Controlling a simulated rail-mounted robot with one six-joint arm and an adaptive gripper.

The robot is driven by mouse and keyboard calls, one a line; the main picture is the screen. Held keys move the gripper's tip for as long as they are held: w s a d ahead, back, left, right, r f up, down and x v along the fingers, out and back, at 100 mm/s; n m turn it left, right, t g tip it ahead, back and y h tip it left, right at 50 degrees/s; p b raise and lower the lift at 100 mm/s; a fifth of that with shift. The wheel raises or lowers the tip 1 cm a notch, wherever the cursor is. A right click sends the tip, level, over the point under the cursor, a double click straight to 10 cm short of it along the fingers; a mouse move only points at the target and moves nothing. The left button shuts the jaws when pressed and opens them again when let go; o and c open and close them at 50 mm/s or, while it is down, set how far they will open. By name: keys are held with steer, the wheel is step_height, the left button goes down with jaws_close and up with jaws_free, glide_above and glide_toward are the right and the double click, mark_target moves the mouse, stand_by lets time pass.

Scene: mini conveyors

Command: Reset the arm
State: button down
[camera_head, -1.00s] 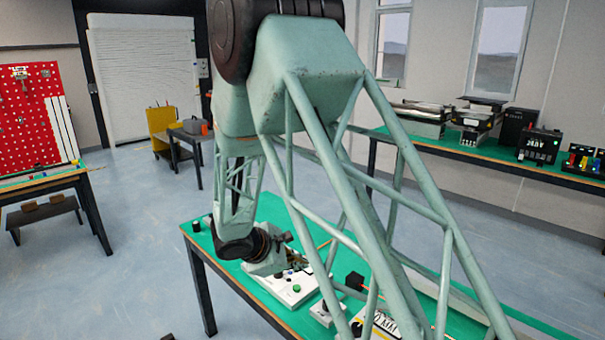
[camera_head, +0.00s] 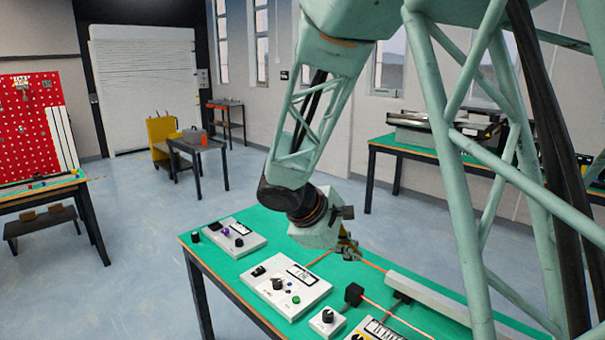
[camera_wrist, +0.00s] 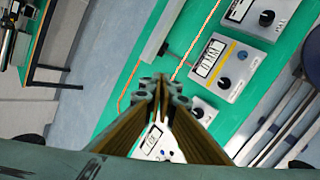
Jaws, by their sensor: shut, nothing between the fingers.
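My gripper (camera_head: 348,248) hangs above the back part of the green table (camera_head: 218,273) in the head view, apart from the devices. In the wrist view my gripper (camera_wrist: 161,88) points down over the same table (camera_wrist: 125,75), its fingers together with nothing between them. My arm rises from the right and bends down to the gripper.
White control boxes stand on the table: one with a purple knob (camera_head: 247,243), one with a green button (camera_head: 308,297), and a small one with a black knob (camera_head: 322,325). A black block (camera_head: 354,293) and an orange cable (camera_head: 372,266) lie near. A red pegboard (camera_head: 27,130) stands at left.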

steer(key=s+d+r+m+g+y, duration=0.1)
steer(key=s+d+r+m, duration=0.4)
steer(key=s, duration=0.5)
steer(key=s+d+r+m+g+y, duration=0.1)
steer(key=s+d+r+m, duration=0.1)
steer(key=s+d+r, duration=0.7)
steer(key=s+a+r+m+y, duration=0.1)
steer(key=s+a+m+y, duration=0.1)
steer(key=s, duration=1)
steer(key=s+a+m+t+y, duration=0.1)
steer(key=s+a+m, duration=0.3)
steer(key=s, duration=0.7)
steer(key=shift+s+a+r+y, duration=0.15)
steer(key=shift+s+r+y, duration=0.25)
steer(key=shift+y, duration=0.3)
